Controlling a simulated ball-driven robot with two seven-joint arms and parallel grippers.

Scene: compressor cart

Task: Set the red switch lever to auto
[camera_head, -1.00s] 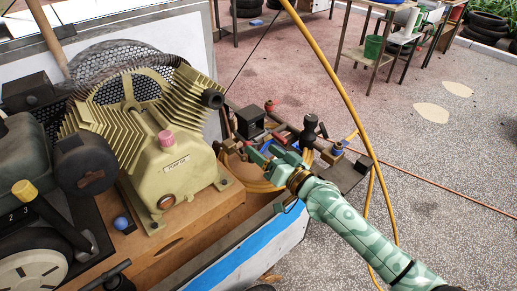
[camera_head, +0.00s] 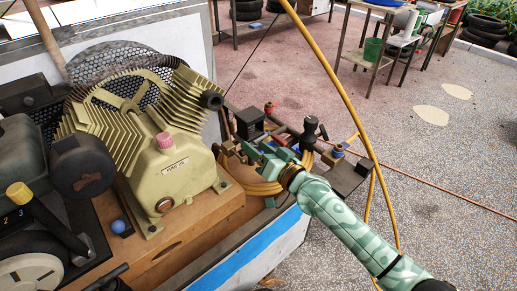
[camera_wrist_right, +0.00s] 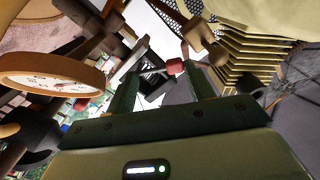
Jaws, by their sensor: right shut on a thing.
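My right gripper (camera_head: 253,150) reaches in from the lower right, its fingers beside the black switch box (camera_head: 249,123) behind the compressor. In the right wrist view, the red lever tip (camera_wrist_right: 175,66) on a thin grey rod shows between the two fingers of the right gripper (camera_wrist_right: 162,78). The gripper is shut on the lever. In the head view the lever is hidden by the gripper, and I cannot read any position marking. My left gripper is not in view.
The olive finned compressor (camera_head: 170,170) stands left of the gripper on a wooden base. A round gauge (camera_wrist_right: 55,75) is close by in the wrist view. A black-knobbed fitting (camera_head: 310,130) and a yellow hose (camera_head: 345,80) are to the right.

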